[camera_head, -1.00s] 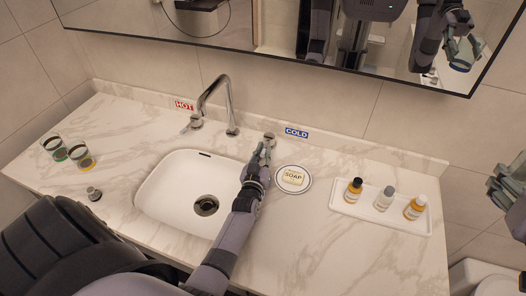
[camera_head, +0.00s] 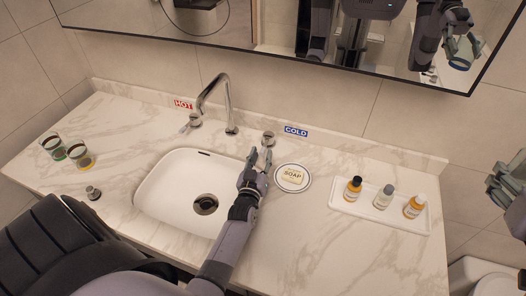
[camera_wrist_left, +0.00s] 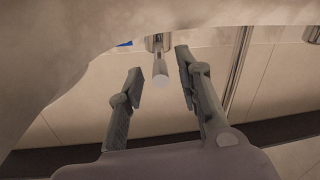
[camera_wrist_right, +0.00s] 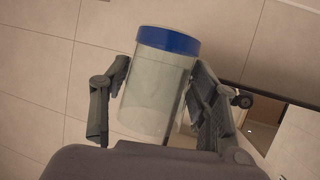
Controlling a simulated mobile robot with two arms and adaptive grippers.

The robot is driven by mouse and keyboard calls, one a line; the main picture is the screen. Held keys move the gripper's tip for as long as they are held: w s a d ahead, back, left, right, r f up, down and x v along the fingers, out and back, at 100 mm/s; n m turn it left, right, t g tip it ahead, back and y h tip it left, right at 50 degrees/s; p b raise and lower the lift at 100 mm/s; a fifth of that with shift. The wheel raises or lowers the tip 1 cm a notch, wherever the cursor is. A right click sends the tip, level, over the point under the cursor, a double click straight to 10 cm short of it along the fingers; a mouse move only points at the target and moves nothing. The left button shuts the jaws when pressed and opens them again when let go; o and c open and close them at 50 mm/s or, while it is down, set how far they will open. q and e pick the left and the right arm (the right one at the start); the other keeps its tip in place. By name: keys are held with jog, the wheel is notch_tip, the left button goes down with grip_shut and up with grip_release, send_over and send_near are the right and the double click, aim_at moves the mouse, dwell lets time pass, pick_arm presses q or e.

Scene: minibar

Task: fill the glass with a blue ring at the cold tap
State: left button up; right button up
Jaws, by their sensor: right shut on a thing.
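The glass with a blue ring (camera_wrist_right: 158,90) is in my right gripper (camera_wrist_right: 160,85), which is shut on its sides. The glass looks clear and empty. In the head view my right gripper (camera_head: 508,185) is at the right edge and the glass shows only in the mirror. My left gripper (camera_head: 260,157) is open just in front of the cold tap handle (camera_head: 268,138), beside the COLD sign (camera_head: 296,131). In the left wrist view the handle's lever (camera_wrist_left: 160,76) is between the open fingers (camera_wrist_left: 160,80), apart from both. No water shows at the spout (camera_head: 214,88).
The white basin (camera_head: 165,190) is left of my left forearm. A soap dish (camera_head: 292,190) stands close to the right of my left gripper. A tray of bottles (camera_head: 345,208) is farther right. Two glasses (camera_head: 54,148) (camera_head: 80,156) stand at the far left. The mirror hangs above.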

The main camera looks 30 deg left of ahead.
jog(key=shift+s, duration=0.1)
pick_arm(q)
jog(key=v, duration=0.4)
jog(key=shift+s+d, duration=0.1)
jog(key=shift+s, duration=0.2)
jog(key=shift+c, duration=0.4)
